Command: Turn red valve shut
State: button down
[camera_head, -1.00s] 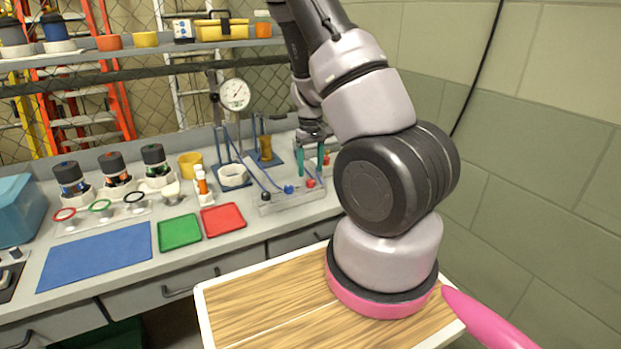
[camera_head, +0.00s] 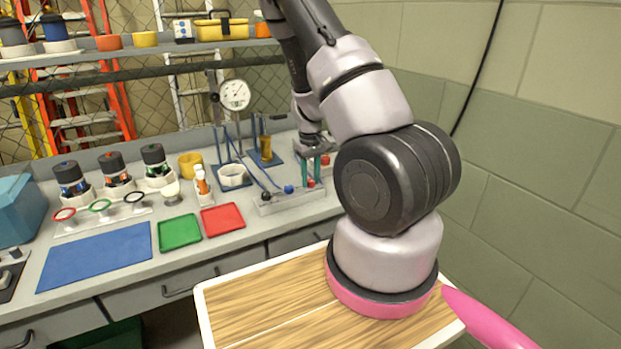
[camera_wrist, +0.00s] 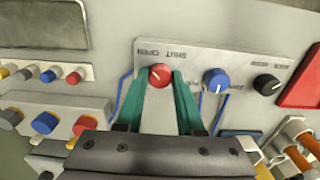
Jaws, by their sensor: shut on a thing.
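The red valve (camera_wrist: 160,76) is a round knob with a white pointer mark, on a pale panel (camera_wrist: 215,62) with SHUT and OPEN lettering that reads upside down in the wrist view. My gripper (camera_wrist: 160,84) has teal fingers, one on each side of the red knob, closed on it. The knob is still mounted on the panel. In the head view the gripper (camera_head: 312,170) is low over the right end of the panel, and the red knob (camera_head: 311,183) shows just below the fingertips.
A blue knob (camera_wrist: 216,80) and a black knob (camera_wrist: 267,84) sit on the same panel beside the red one. Another row of knobs (camera_wrist: 45,122) lies close to the left finger side. A red tray (camera_head: 222,219) and a green tray (camera_head: 179,232) lie left of the panel.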

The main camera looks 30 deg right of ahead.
jog(key=m, duration=0.4)
jog(key=shift+m, duration=0.3)
jog(key=m, duration=0.4)
jog(key=shift+m, duration=0.3)
jog(key=m, duration=0.4)
jog(key=shift+m, duration=2.4)
jog(key=c, duration=0.5)
grip_release()
